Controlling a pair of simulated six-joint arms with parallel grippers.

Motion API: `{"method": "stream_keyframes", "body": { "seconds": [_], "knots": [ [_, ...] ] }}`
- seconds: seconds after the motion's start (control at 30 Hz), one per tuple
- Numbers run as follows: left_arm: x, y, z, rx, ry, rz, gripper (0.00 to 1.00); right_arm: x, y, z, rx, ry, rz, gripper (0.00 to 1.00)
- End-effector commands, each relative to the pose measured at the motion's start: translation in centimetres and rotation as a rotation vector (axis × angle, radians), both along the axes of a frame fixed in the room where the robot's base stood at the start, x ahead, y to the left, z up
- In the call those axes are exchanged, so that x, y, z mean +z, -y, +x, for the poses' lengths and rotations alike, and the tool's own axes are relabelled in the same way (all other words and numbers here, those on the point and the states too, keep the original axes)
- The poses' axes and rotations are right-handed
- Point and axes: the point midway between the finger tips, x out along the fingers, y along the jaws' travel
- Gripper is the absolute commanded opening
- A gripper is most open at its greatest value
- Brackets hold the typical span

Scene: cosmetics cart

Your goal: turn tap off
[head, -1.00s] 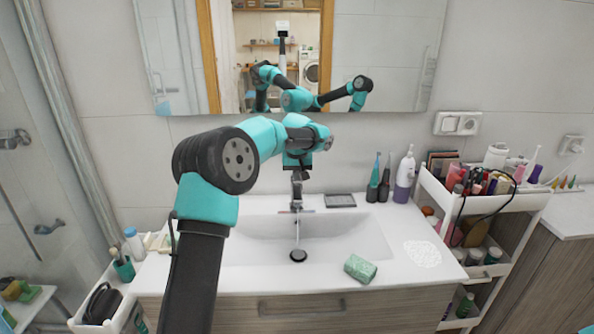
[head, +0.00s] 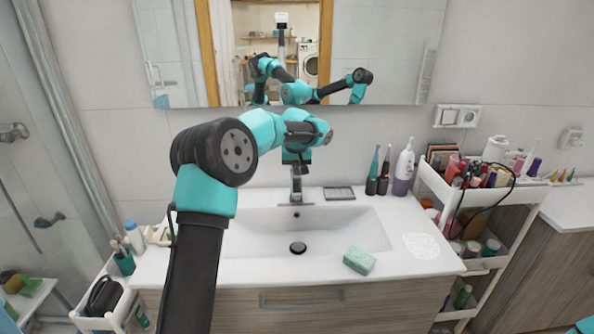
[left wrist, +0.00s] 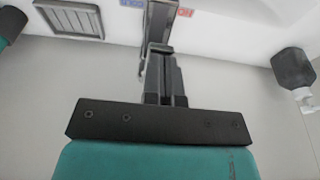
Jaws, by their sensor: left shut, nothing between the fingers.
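The tap (head: 296,196) stands at the back middle of the white sink (head: 345,235). No water stream shows below it, and the drain (head: 298,248) is in plain sight. My left gripper (head: 296,170) points down right over the tap, shut and empty. In the left wrist view its closed fingers (left wrist: 162,76) reach to the tap (left wrist: 160,22), which lies between a blue COLD and a red HOT label. I cannot tell whether fingers and tap touch. The tap's handle is largely hidden by my gripper. My right gripper is out of view.
A green sponge (head: 359,261) lies on the sink's front rim. A grey soap tray (head: 339,193), toothbrushes and a white-purple bottle (head: 403,172) stand at the back right. A loaded white cart (head: 445,195) stands at the right. A mirror hangs behind.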

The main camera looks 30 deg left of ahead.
Motion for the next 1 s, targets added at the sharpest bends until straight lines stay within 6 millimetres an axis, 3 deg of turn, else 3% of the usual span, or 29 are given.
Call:
{"method": "stream_keyframes", "body": {
  "seconds": [0.2,0.6,0.8,1.0],
  "knots": [
    [3.9,-1.0,-0.1,0.013,0.017,0.003,0.00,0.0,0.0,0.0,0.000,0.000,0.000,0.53],
    [11.2,0.2,-2.0,0.010,0.020,0.004,0.00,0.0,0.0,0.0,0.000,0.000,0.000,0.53],
    [13.1,0.5,-2.5,0.010,0.018,0.004,0.00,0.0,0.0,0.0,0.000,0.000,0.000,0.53],
    [13.3,0.5,-2.6,0.010,0.018,0.004,0.00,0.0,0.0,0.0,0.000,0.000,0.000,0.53]
  ]
}}
